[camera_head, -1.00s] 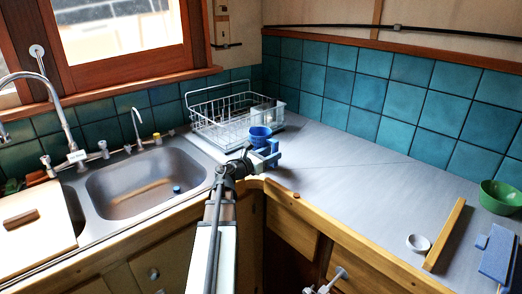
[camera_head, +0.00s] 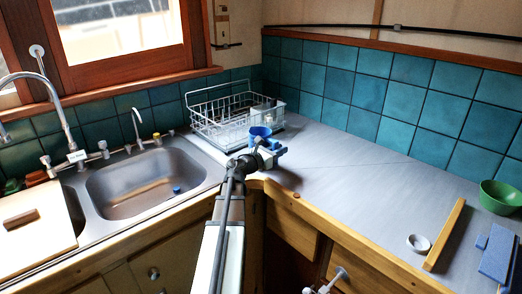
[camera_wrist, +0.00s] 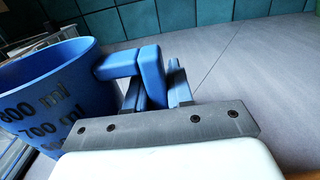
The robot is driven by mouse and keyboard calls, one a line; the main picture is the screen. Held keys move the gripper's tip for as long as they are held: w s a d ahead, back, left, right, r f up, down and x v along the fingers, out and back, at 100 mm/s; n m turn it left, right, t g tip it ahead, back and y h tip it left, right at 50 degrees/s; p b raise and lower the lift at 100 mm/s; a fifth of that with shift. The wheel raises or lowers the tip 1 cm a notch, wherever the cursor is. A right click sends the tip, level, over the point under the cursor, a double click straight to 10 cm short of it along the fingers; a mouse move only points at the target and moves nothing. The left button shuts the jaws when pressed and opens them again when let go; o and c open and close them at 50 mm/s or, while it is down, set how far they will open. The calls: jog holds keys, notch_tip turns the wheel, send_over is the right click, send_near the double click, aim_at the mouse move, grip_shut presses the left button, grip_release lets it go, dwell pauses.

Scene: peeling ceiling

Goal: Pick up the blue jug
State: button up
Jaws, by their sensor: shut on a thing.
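The blue jug (camera_head: 260,132) stands at the counter's corner, in front of the dish rack, partly hidden by my arm in the head view. In the wrist view the jug (camera_wrist: 45,95) fills the left side, with dark volume markings on its wall and its handle (camera_wrist: 146,68) pointing right. My gripper (camera_head: 268,152) is at the jug's handle. In the wrist view my gripper (camera_wrist: 158,88) has its fingers on either side of the handle's downward part, shut on it. The jug's base is hidden, so I cannot tell whether it touches the counter.
A white wire dish rack (camera_head: 225,118) stands behind the jug. The sink (camera_head: 140,185) is to the left. A green bowl (camera_head: 498,196), a wooden strip (camera_head: 445,235), a small white bowl (camera_head: 418,243) and a blue-grey object (camera_head: 497,252) lie far right. The middle counter is clear.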

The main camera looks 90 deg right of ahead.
grip_shut()
dwell(1.0)
